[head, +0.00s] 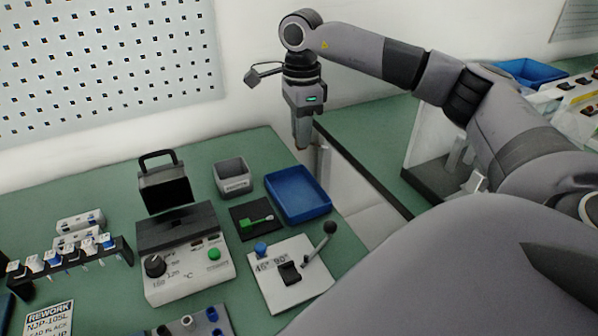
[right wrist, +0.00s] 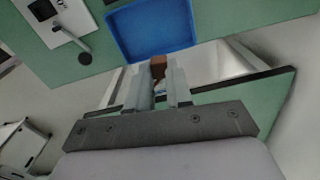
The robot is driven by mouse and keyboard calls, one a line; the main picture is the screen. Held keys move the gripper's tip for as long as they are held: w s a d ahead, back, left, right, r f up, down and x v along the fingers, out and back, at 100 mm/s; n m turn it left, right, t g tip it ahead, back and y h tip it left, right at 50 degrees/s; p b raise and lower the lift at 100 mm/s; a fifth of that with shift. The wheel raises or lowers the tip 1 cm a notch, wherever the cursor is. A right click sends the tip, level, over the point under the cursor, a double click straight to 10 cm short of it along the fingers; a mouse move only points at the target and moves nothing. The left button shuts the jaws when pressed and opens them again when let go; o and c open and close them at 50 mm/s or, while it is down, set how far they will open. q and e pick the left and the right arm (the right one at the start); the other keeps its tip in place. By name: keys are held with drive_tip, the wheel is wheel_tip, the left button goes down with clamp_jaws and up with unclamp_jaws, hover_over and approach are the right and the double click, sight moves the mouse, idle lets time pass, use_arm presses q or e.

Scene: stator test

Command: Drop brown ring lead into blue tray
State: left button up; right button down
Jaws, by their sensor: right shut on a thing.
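My right gripper (head: 302,146) points down in the head view, beyond the blue tray and above the gap by the bench edge. In the right wrist view its fingers (right wrist: 164,88) are shut on a small brown piece, the brown ring lead (right wrist: 158,66). The lead sticks out past the fingertips; its ring cannot be made out. The blue tray (head: 298,196) lies on the green bench at its right edge and looks empty. In the right wrist view the tray (right wrist: 150,32) is just ahead of the fingertips. My left gripper is out of view.
A grey bin (head: 233,177), a black pad with a green item (head: 256,219) and a white lever plate (head: 289,275) surround the tray. A control box (head: 187,265) stands left. A second blue tray (head: 530,72) is on the right bench. A gap separates the benches.

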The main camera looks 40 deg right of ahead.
sight(301, 150)
wheel_tip(301, 150, down, 4)
drive_tip(key=b, duration=0.2)
drive_tip(key=shift+r+b, duration=0.2)
drive_tip(key=shift+b, duration=0.1)
drive_tip(key=shift+f+b, duration=0.55)
drive_tip(key=shift+f, duration=0.05)
drive_tip(key=c, duration=1)
unclamp_jaws()
drive_tip(key=shift+o, duration=0.3)
drive_tip(key=shift+r, duration=0.1)
wheel_tip(301, 150, up, 7)
drive_tip(key=shift+f, duration=0.1)
